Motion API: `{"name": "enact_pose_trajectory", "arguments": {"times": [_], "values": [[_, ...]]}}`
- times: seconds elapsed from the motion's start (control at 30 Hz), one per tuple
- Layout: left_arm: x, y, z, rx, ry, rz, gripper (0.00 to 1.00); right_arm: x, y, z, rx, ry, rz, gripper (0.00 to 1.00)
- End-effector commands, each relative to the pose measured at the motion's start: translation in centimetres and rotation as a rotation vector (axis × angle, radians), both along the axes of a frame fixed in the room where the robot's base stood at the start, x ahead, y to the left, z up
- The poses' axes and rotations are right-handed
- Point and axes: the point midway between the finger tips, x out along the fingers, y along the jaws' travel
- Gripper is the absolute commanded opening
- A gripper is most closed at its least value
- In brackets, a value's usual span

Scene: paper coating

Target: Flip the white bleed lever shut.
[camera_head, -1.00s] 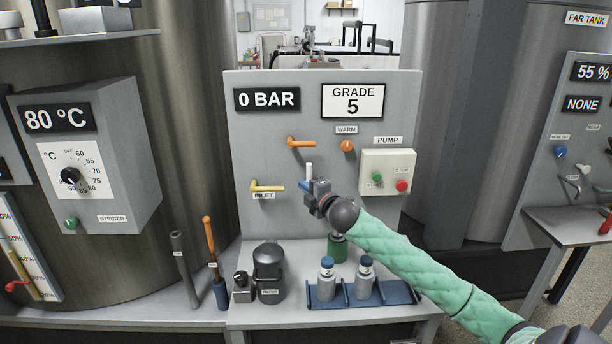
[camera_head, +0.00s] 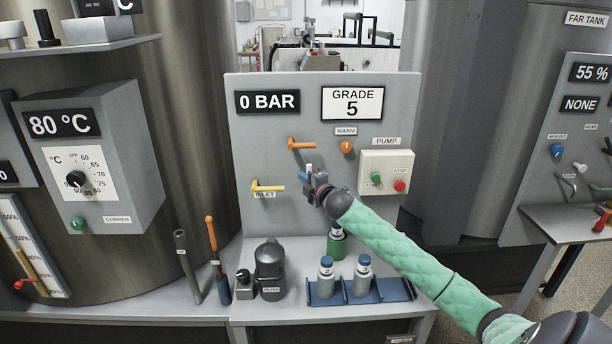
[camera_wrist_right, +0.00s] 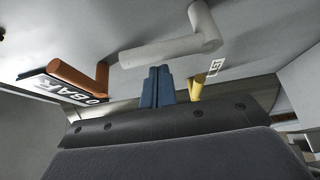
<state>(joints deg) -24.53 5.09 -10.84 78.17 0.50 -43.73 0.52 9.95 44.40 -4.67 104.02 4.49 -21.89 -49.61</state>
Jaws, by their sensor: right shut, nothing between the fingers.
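The white bleed lever shows as a small white tip (camera_head: 309,167) just above my right gripper in the head view. In the right wrist view the white lever (camera_wrist_right: 165,50) is large, with its round pivot at the right and its arm reaching left. My right gripper (camera_head: 304,177) is at the grey panel, its blue fingers (camera_wrist_right: 157,86) shut together and empty, close to the lever's arm. Whether they touch it I cannot tell. In the head view the gripper hides most of the lever. My left gripper is not in view.
An orange lever (camera_head: 300,144) is above and a yellow inlet lever (camera_head: 268,187) is left of the gripper. The pump box (camera_head: 387,172) is to the right. Bottles stand in a blue rack (camera_head: 388,290) on the shelf below.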

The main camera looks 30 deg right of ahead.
Motion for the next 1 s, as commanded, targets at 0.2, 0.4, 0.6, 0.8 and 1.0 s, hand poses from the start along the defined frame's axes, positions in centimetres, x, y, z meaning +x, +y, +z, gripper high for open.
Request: {"name": "enact_pose_trajectory", "arguments": {"times": [0.2, 0.4, 0.6, 0.8, 1.0], "values": [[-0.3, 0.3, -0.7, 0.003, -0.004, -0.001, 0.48, -0.2, -0.6, 0.1, 0.000, -0.002, 0.000, 0.00], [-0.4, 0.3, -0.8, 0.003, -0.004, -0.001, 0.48, -0.2, -0.6, 0.1, 0.000, -0.002, 0.000, 0.00], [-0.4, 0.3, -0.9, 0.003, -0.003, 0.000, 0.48, -0.2, -0.6, 0.0, 0.002, -0.003, 0.000, 0.00], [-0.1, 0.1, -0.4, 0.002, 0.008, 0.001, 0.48, -0.3, -0.7, -0.1, 0.031, -0.020, 0.000, 0.00], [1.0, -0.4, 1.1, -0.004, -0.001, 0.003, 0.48, -0.4, -0.8, 0.0, 0.049, -0.032, 0.000, 0.00]]}}
